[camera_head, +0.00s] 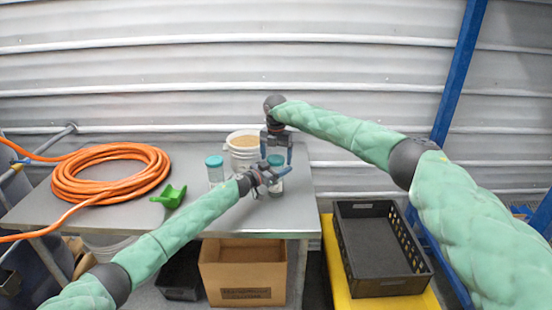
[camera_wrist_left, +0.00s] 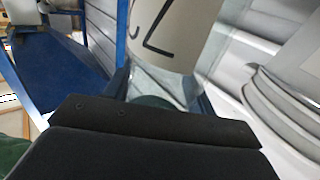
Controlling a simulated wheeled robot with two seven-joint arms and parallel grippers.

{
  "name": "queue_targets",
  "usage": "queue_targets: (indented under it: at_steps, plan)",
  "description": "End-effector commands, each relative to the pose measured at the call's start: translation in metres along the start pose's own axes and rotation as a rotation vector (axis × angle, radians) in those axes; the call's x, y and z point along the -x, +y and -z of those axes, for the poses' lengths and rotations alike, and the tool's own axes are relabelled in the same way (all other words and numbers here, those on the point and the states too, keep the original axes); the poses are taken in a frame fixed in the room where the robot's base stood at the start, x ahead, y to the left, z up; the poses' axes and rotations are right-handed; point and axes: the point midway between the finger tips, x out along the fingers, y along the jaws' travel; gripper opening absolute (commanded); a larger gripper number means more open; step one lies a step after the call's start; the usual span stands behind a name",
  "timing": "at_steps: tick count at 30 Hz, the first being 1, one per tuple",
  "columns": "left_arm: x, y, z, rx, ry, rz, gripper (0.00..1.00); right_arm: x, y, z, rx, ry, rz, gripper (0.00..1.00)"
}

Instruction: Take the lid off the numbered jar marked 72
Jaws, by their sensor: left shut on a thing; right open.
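A clear jar (camera_head: 277,184) with a teal lid (camera_head: 276,160) stands at the right end of the metal table. My left gripper (camera_head: 267,180) is shut on its body and hides part of it. In the left wrist view the jar's white label (camera_wrist_left: 175,25) shows black strokes, cut off by the frame, so I cannot read the whole number. My right gripper (camera_head: 277,153) points down over this jar, open, with its fingers around the level of the lid; I cannot tell if they touch it. A second teal-lidded jar (camera_head: 215,172) stands to the left.
A white bucket (camera_head: 243,155) of brown substrate stands behind, between the jars. A green scoop (camera_head: 169,196) and a coiled orange hose (camera_head: 110,174) lie on the table's left part. A black crate (camera_head: 380,285) sits on a yellow surface to the right; a cardboard box (camera_head: 242,275) is below the table.

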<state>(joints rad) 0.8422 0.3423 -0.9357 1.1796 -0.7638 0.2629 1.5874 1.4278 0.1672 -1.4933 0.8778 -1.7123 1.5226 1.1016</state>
Motion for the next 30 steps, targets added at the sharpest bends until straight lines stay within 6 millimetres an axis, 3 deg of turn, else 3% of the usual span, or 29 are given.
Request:
queue_targets:
  at_steps: [6,14,21,25,30]
  plan:
    - [0.0,0.0,0.001,0.0,0.001,0.0,0.0,0.028,0.0,-0.001,0.0,-0.002,-0.001,0.83]
    - [0.0,0.0,0.001,0.0,0.001,0.0,0.0,0.042,0.0,0.0,0.001,-0.002,0.0,0.8]
    - [0.0,0.0,0.001,0.0,0.001,0.0,0.0,0.069,0.001,-0.001,0.001,-0.003,0.0,0.8]
    - [0.0,0.0,0.0,0.0,0.001,0.0,0.0,0.068,0.001,-0.001,0.0,-0.001,0.001,0.8]
    - [0.0,0.0,0.001,0.0,0.001,0.0,0.0,0.054,0.001,-0.001,0.0,0.0,0.0,0.8]
